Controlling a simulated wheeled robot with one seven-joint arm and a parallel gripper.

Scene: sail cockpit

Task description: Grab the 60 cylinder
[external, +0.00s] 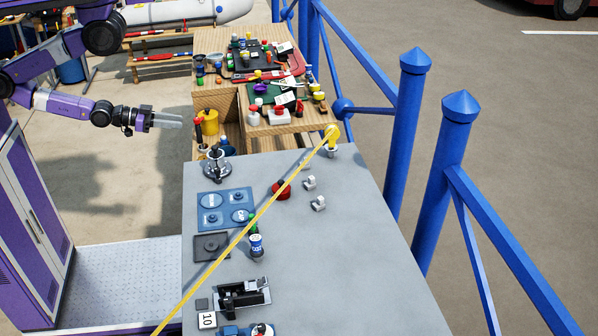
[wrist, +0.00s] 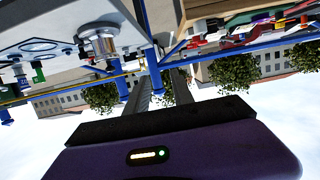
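A small blue-and-white cylinder (external: 256,247) stands upright on the grey worktop (external: 330,270) in the external view. Its label is too small to read surely, so I cannot confirm that it is the 60. A green piece (external: 252,226) is right behind it. My gripper (external: 181,121) is at upper left, raised beyond the worktop's far left corner, well apart from the cylinder. Its fingers (wrist: 165,87) show in the tilted wrist view with a gap between them and nothing held.
A yellow line (external: 250,221) crosses the worktop diagonally, close to the cylinder. A winch (external: 217,166), a blue plate (external: 225,208) and a black clutch block (external: 243,297) stand along the left side. A cluttered wooden table (external: 225,42) is behind. Blue railings (external: 437,180) border the right.

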